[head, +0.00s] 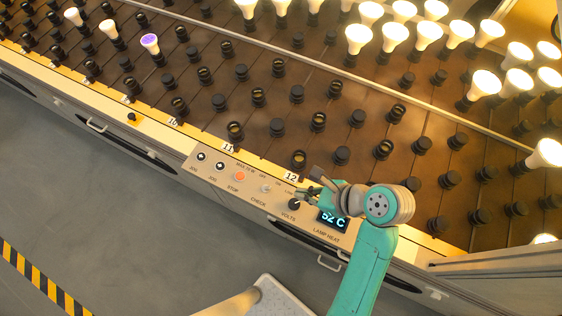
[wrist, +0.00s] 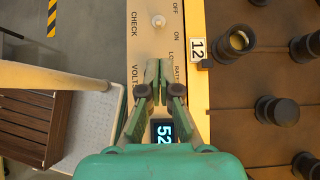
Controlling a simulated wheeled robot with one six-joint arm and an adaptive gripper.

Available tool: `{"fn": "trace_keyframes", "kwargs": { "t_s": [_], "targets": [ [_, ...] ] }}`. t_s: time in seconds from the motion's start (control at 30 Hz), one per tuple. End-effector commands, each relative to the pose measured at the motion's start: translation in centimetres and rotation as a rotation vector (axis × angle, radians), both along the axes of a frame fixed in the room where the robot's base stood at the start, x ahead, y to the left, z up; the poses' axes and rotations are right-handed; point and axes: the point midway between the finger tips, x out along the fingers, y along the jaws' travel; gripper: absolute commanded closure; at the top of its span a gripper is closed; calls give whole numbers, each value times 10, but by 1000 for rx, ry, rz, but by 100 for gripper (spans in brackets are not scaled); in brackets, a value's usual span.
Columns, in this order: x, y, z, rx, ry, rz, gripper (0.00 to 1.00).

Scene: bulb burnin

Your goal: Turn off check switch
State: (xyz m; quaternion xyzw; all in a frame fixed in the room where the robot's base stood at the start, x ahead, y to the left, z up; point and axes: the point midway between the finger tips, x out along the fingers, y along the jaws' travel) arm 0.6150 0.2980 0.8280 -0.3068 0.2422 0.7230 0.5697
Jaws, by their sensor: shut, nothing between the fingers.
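The check switch (head: 266,188) is a small pale toggle on the cream control panel, above the CHECK label in the head view. In the wrist view the check switch (wrist: 158,20) stands near the top, between the CHECK label and the OFF and ON marks. Which way its lever leans is too small to tell. My gripper (head: 314,185) is to the right of the switch, by the volts knob (head: 294,204). In the wrist view my gripper (wrist: 158,72) is shut and empty, below the switch and apart from it. It hides the volts knob there.
A lit display (head: 333,219) reads 52 C on the panel, partly behind my arm. An orange stop button (head: 240,176) is left of the switch. The dark board (head: 230,120) behind holds rows of sockets, several with glowing bulbs. A slatted brown object (wrist: 36,122) lies left.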

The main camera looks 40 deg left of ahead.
Motion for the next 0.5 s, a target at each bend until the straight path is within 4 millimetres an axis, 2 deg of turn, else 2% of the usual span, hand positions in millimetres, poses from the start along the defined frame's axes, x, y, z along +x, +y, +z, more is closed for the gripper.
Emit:
{"fn": "trace_keyframes", "kwargs": {
  "t_s": [0.17,0.5],
  "targets": [
    [-3,9,-9,-1,2,2,100],
    [-12,47,-49,0,1,4,100]
  ]
}}
